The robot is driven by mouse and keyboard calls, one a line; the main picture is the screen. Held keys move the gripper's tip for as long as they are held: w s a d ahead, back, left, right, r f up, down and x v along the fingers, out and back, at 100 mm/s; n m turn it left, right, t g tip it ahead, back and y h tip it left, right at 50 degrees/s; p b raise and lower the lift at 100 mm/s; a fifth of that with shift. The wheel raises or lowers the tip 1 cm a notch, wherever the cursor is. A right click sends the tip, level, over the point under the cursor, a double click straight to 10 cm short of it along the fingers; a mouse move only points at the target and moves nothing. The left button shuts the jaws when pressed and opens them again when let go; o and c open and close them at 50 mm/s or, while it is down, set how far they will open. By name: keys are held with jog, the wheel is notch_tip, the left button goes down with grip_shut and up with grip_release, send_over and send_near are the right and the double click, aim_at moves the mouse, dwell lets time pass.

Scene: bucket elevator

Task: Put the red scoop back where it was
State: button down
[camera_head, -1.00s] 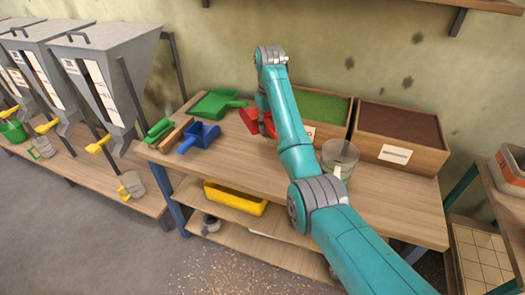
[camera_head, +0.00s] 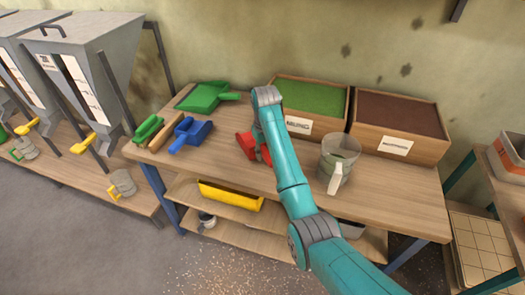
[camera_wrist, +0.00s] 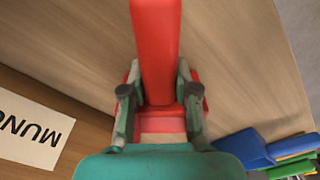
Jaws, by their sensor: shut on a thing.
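The red scoop (camera_head: 248,146) is at the middle of the table, in front of the box of green material, partly hidden by my arm. In the wrist view the red scoop (camera_wrist: 155,45) points away from my gripper (camera_wrist: 160,95), whose two fingers are closed on either side of it. The scoop is close over the tabletop; I cannot tell whether it touches it. The fingertips are hidden behind my arm in the head view.
A green dustpan-like scoop (camera_head: 207,96), a blue scoop (camera_head: 190,134) and brushes (camera_head: 148,130) lie to the left. Boxes of green (camera_head: 311,98) and brown material (camera_head: 402,113) stand at the back. A clear jug (camera_head: 339,158) stands right of my arm. Bare tabletop lies between the blue and red scoops.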

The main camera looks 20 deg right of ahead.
jog(key=shift+f, duration=0.2)
jog(key=c, duration=0.9)
grip_release()
jog(key=shift+o, duration=0.2)
